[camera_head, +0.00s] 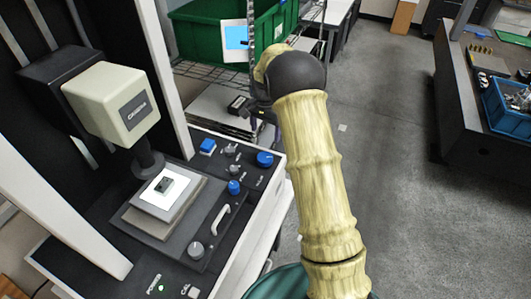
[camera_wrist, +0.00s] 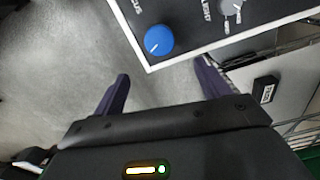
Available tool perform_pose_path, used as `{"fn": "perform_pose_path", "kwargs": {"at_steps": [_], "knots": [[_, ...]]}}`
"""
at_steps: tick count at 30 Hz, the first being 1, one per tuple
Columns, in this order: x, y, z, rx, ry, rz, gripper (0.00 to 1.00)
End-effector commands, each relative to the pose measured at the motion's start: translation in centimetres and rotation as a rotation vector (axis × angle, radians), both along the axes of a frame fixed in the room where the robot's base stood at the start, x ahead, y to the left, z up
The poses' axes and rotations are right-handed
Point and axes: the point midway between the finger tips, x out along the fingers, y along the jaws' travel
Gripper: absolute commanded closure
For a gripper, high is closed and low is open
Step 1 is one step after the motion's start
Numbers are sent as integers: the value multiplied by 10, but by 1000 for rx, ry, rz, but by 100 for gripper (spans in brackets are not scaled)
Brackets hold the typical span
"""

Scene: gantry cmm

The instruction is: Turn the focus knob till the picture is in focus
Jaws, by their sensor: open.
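The blue focus knob (camera_wrist: 157,40) sits near the corner of the dark panel in the wrist view, with a white pointer line and a partly cut-off label beside it. In the head view a blue knob (camera_head: 264,159) is at the panel's right corner. My gripper (camera_wrist: 160,68) is open and empty. Its two dark purple fingers are spread to either side of the knob and appear short of it, not touching. In the head view my gripper (camera_head: 258,117) is small and partly hidden behind my arm. No focus picture can be made out.
A grey knob (camera_wrist: 230,8) is close beside the focus knob. The panel (camera_head: 182,255) also has a second blue knob (camera_head: 234,187), a pale handle (camera_head: 220,219) and a lit stage (camera_head: 165,191) under the camera head (camera_head: 112,103). A green bin (camera_head: 205,35) stands behind.

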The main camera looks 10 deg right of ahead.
Motion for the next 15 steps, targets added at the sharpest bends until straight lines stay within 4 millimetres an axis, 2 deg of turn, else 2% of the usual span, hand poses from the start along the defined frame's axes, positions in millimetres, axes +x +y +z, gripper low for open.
{"fn": "perform_pose_path", "kwargs": {"at_steps": [15], "knots": [[-1, -1, -90, 0, 4, 0, 25]]}}
